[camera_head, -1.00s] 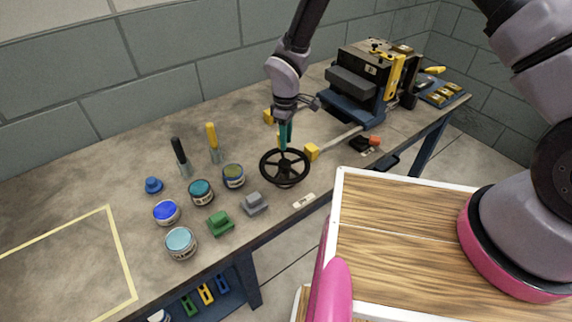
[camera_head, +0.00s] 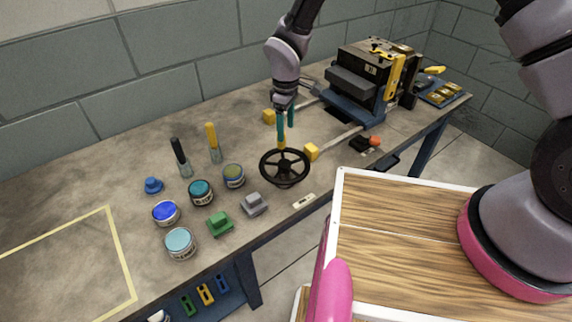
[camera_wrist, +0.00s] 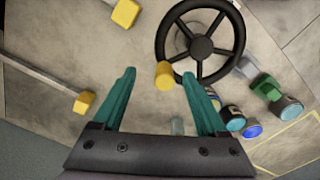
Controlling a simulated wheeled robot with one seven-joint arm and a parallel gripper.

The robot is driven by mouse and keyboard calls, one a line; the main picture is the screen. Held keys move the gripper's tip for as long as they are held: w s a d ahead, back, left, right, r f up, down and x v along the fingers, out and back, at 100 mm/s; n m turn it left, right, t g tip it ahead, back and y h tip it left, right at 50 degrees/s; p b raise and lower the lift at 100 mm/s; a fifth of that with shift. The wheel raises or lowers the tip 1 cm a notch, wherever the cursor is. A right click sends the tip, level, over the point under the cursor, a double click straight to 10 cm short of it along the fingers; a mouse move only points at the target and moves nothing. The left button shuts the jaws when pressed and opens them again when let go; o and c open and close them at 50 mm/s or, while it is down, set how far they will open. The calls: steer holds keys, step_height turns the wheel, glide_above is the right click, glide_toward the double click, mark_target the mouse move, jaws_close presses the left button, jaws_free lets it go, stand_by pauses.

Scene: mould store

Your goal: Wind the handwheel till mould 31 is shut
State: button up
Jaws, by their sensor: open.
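The black handwheel (camera_head: 270,179) lies flat near the bench's front edge and also shows in the wrist view (camera_wrist: 237,30). Its yellow upright handle (camera_head: 282,143) stands on the far side of the rim. In the wrist view the handle (camera_wrist: 164,76) lies between the teal fingertips. My gripper (camera_head: 284,128) is open above the handle, and its fingers (camera_wrist: 158,76) appear clear of it. The dark mould (camera_head: 352,83) sits in a blue frame at the back right. I cannot tell from here whether its halves meet, and its number is too small to read.
Two rails end in yellow blocks (camera_head: 312,151) beside the wheel. Paint tins (camera_head: 201,192), a green block (camera_head: 220,223) and a grey block (camera_head: 254,204) stand left of the wheel. Two upright handled tools (camera_head: 212,138) are behind them. The taped area at left is clear.

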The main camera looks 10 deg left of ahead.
steer(key=shift+r, duration=2.35)
steer(key=w+d+r+m+t+y, duration=0.1)
steer(key=w+d+r+m, duration=0.25)
steer(key=d+r, duration=0.8)
steer(key=w+d+r+m+t, duration=0.25)
steer(key=d+r+m, duration=0.25)
steer(key=d+r, duration=0.7)
steer(key=s+d+r+m+t+y, duration=0.1)
steer(key=s+d+r+m+t, duration=0.2)
steer(key=s+d+r+m, duration=0.8)
steer(key=s+d+r, duration=0.5)
steer(key=shift+s+d+t, duration=0.15)
steer(key=shift+d+t, duration=0.2)
steer(key=shift+d, duration=0.05)
